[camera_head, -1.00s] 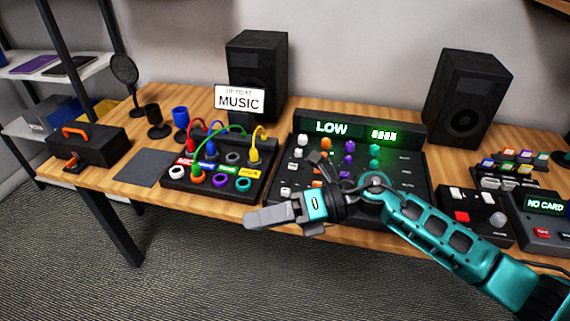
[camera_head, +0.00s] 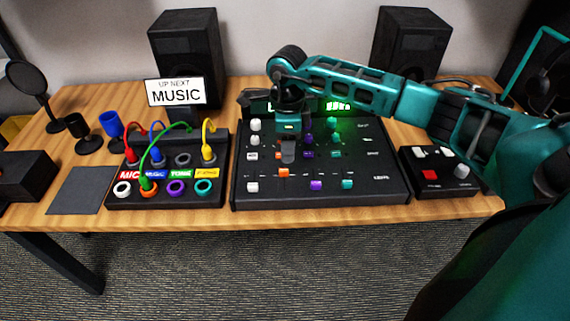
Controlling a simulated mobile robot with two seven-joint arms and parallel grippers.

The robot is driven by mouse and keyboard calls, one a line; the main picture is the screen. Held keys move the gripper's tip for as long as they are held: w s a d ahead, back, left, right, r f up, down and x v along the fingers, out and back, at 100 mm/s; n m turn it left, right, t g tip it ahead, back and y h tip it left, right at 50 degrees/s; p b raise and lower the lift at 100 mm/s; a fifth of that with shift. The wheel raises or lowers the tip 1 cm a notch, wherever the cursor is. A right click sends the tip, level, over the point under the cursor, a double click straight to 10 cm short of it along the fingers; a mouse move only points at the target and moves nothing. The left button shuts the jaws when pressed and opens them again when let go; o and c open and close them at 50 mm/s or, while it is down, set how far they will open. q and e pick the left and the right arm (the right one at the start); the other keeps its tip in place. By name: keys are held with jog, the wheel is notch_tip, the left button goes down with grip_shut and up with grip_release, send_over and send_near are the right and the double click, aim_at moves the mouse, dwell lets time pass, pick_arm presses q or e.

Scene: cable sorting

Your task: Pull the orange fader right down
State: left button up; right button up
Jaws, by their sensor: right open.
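The orange fader cap (camera_head: 284,172) is on the black mixer (camera_head: 385,185), in the second column from the left. It sits a little higher up the panel than the white (camera_head: 252,187), purple (camera_head: 316,185) and teal (camera_head: 347,184) fader caps. My right gripper (camera_head: 288,154) points down over the mixer, just behind the orange cap in the picture, and is open. I cannot tell whether it touches the panel. It hides the orange column's knobs and part of the mixer's lit display. My left gripper is not in view.
A cable patch box (camera_head: 150,197) with coloured plugs stands left of the mixer. A small box with a red button (camera_head: 430,174) stands to its right. Two speakers (camera_head: 188,60) and a MUSIC sign (camera_head: 176,92) are behind. A narrow strip of table (camera_head: 330,216) is bare in front.

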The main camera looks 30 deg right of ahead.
aim_at(286, 169)
notch_tip(286, 169, down, 7)
dwell(0.3)
jog(key=shift+a, duration=0.1)
grip_shut()
